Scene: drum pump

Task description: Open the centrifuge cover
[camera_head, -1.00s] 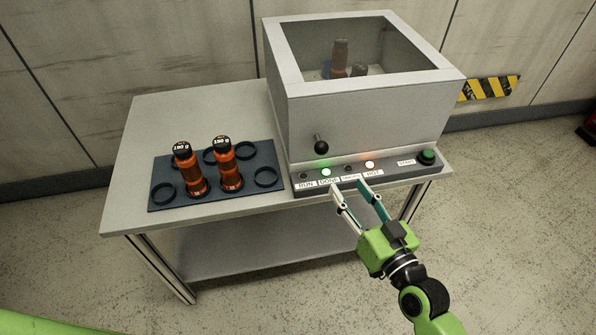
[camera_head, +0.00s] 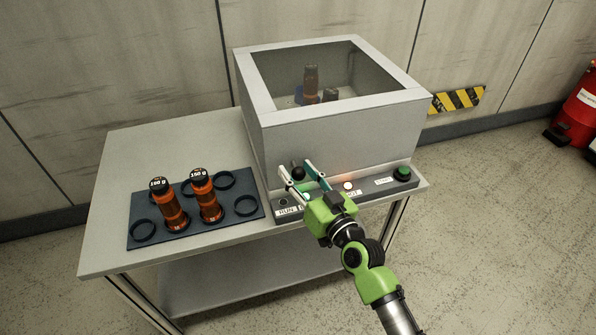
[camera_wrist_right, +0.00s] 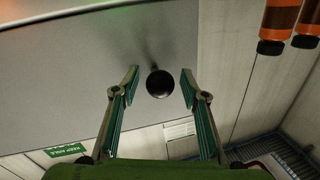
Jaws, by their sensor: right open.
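The centrifuge is a grey box on the table, and its cover (camera_head: 345,140) is down, with a window in its top. A black ball knob (camera_head: 298,173) sticks out from the cover's front. My right gripper (camera_head: 297,168) is open at the knob, with a finger on each side of it. In the right wrist view, the knob (camera_wrist_right: 159,84) sits between the open fingertips (camera_wrist_right: 159,80), with gaps on both sides. Brown bottles (camera_head: 311,82) show through the window. My left gripper is not in view.
A dark rack (camera_head: 190,236) with ring holders stands on the table left of the centrifuge. It holds two orange bottles (camera_head: 169,205) with black caps. A panel with lit lamps and a green button (camera_head: 403,173) runs below the cover. A red extinguisher (camera_head: 580,112) stands far right.

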